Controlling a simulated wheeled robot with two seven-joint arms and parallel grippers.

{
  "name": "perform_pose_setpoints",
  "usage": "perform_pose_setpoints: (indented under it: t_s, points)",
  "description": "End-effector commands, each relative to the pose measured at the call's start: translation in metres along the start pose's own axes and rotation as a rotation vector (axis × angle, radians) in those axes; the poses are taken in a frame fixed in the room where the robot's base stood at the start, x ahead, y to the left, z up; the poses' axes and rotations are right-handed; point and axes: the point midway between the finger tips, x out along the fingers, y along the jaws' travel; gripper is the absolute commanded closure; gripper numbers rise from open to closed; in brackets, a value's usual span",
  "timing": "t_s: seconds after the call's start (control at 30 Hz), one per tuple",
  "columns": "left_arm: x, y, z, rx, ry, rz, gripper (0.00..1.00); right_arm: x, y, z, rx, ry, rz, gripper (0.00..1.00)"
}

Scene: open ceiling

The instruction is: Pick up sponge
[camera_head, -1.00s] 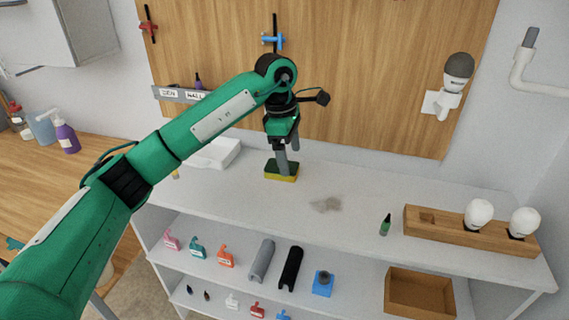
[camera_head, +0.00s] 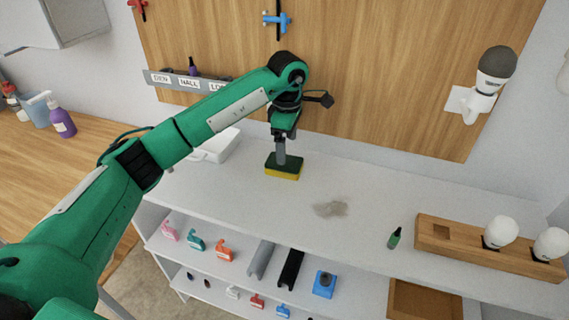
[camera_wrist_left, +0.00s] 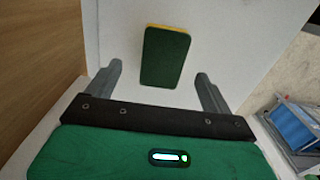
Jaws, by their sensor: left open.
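The sponge (camera_head: 284,168) is a small block with a dark green top and a yellow lower layer. It lies on the white shelf top in the head view. In the left wrist view the sponge (camera_wrist_left: 165,57) lies beyond the fingertips, roughly midway between their lines. My left gripper (camera_head: 281,160) points down at the sponge from above and behind in the head view. In the left wrist view the left gripper (camera_wrist_left: 158,75) is open with nothing between its fingers. Whether a finger touches the sponge cannot be told. My right gripper is not in view.
A grey-brown stain (camera_head: 330,209) marks the shelf top (camera_head: 360,185) right of the sponge. A small green bottle (camera_head: 395,238) and a wooden block with bulbs (camera_head: 480,248) stand farther right. A white tray (camera_head: 217,146) is to the left. A wooden panel (camera_head: 390,80) rises behind.

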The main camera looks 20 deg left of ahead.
Motion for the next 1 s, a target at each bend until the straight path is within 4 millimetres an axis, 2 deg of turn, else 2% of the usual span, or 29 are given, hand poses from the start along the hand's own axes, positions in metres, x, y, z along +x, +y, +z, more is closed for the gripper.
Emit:
perform_pose_setpoints:
  t_s: [0.2,0.53,0.67,0.83,0.87,1.0]
  points:
    - [0.012,-0.001,-0.002,0.0,-0.001,-0.001,0.15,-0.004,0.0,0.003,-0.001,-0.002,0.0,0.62]
    - [0.052,-0.004,-0.006,0.0,0.0,-0.001,0.15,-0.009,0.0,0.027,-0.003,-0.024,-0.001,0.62]
    - [0.057,-0.004,-0.006,0.001,-0.001,0.001,0.15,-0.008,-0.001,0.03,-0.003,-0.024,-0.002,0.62]
    - [0.057,-0.004,-0.006,0.001,-0.001,0.001,0.15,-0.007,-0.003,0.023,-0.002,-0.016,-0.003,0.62]
    - [0.057,-0.004,-0.006,0.001,-0.001,0.001,0.19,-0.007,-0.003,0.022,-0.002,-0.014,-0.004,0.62]
    - [0.057,-0.004,-0.006,0.001,-0.001,0.001,0.47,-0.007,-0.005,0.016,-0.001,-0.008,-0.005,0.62]
